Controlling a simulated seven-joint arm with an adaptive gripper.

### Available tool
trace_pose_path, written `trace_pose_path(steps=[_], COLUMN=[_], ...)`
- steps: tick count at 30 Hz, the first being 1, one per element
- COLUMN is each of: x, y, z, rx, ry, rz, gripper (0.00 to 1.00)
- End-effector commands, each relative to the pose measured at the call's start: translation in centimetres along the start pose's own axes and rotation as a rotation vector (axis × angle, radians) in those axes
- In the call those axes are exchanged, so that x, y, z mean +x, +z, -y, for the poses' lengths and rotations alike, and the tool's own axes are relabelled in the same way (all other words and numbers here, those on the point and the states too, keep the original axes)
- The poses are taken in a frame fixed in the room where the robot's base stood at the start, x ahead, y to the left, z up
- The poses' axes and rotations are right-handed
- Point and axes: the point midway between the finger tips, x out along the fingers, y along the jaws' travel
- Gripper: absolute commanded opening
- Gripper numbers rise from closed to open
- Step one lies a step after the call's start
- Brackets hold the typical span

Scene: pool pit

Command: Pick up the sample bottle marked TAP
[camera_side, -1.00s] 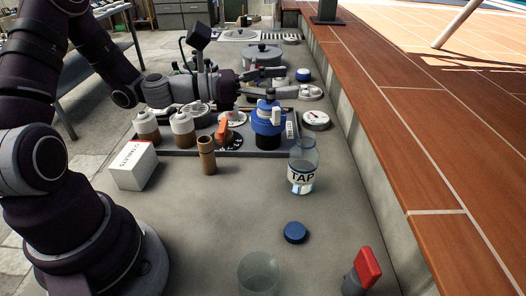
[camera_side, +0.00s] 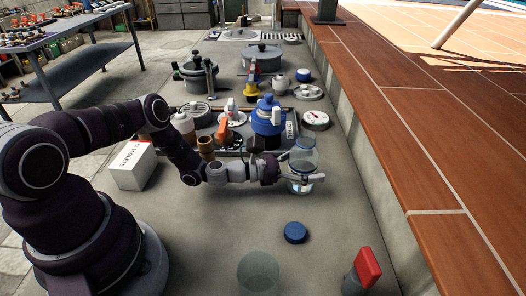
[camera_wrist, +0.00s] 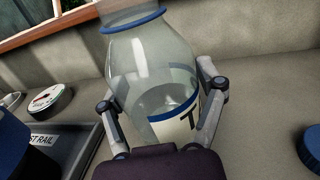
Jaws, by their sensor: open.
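The TAP sample bottle (camera_side: 303,158) is clear with a blue ring at its neck and a white label. It stands upright on the grey surface. In the wrist view the bottle (camera_wrist: 150,75) fills the middle, with clear liquid low inside and only the label's "T" showing. My gripper (camera_side: 305,180) is low at the bottle, its fingers hiding the label in the side view. In the wrist view my gripper (camera_wrist: 163,95) is open, with one finger on each side of the bottle. I cannot tell whether either finger touches it.
A blue cap (camera_side: 295,232) lies in front, with a clear beaker (camera_side: 258,272) and a red-handled item (camera_side: 368,267) nearer. A blue-topped unit (camera_side: 268,118) stands behind on the tray. A white box (camera_side: 132,166) is at left. A brown deck (camera_side: 450,130) runs along the right.

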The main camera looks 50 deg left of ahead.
Motion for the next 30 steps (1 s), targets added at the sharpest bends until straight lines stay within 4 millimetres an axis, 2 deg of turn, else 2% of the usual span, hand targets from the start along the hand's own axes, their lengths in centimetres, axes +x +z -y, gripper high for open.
trace_pose_path(steps=[3, 8, 21, 30], x=[0.9, 0.9, 0.87, 0.88], y=[0.05, 0.03, 0.05, 0.29], z=[0.02, -0.01, -0.02, -0.05], rx=[-0.002, -0.003, -0.002, -0.002], ry=[0.001, 0.002, 0.002, 0.002], rz=[0.001, 0.0, 0.001, 0.001], gripper=[0.7, 0.7, 0.17, 0.16])
